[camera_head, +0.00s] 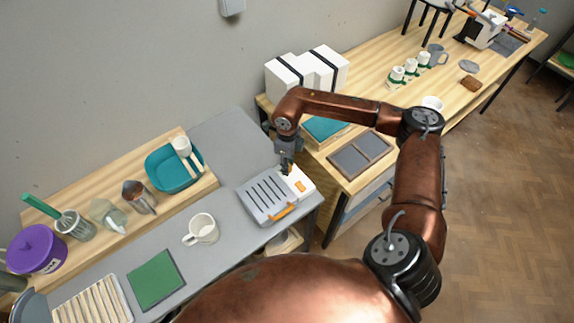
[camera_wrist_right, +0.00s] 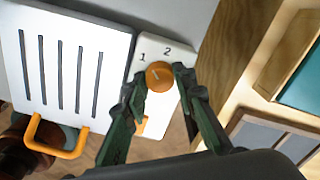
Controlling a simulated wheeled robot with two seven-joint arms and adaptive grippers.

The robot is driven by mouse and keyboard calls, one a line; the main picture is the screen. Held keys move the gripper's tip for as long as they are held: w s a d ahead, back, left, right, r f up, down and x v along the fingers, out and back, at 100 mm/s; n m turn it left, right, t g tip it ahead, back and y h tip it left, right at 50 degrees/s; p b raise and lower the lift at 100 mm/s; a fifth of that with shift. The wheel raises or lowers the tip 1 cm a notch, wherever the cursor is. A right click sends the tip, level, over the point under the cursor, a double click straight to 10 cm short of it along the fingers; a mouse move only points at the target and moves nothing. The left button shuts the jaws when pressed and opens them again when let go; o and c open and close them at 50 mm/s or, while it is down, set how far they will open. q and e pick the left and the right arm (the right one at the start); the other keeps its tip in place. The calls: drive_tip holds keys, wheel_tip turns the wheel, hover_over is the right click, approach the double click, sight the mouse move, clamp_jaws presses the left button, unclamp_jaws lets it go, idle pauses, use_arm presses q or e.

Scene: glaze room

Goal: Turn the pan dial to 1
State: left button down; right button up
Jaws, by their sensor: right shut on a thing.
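The pan (camera_head: 262,199) is a white, slotted box with an orange handle (camera_head: 283,213), standing on the grey counter near its right end. Its slotted top also shows in the wrist view (camera_wrist_right: 108,75). The round orange pan dial (camera_wrist_right: 159,77) sits on the white side panel (camera_wrist_right: 150,48), with the numbers 1 and 2 printed above it. A pale mark on the dial appears to slant up-left, roughly toward the 1. My right gripper (camera_head: 286,171) reaches down over the panel, its two fingers (camera_wrist_right: 160,88) shut on the dial from both sides. My left gripper is not in view.
A white mug (camera_head: 201,229) and a green mat (camera_head: 156,279) are on the counter left of the pan. A teal basin (camera_head: 172,168) stands on a wooden shelf behind. A wooden table (camera_head: 375,100) with white boxes (camera_head: 292,78) is at right.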

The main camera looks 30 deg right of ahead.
drive_tip(key=shift+n+b, duration=0.3)
drive_tip(key=shift+n, duration=0.9)
drive_tip(key=o, duration=0.9)
drive_tip(key=shift+c, duration=0.2)
wheel_tip(320, 180, up, 12)
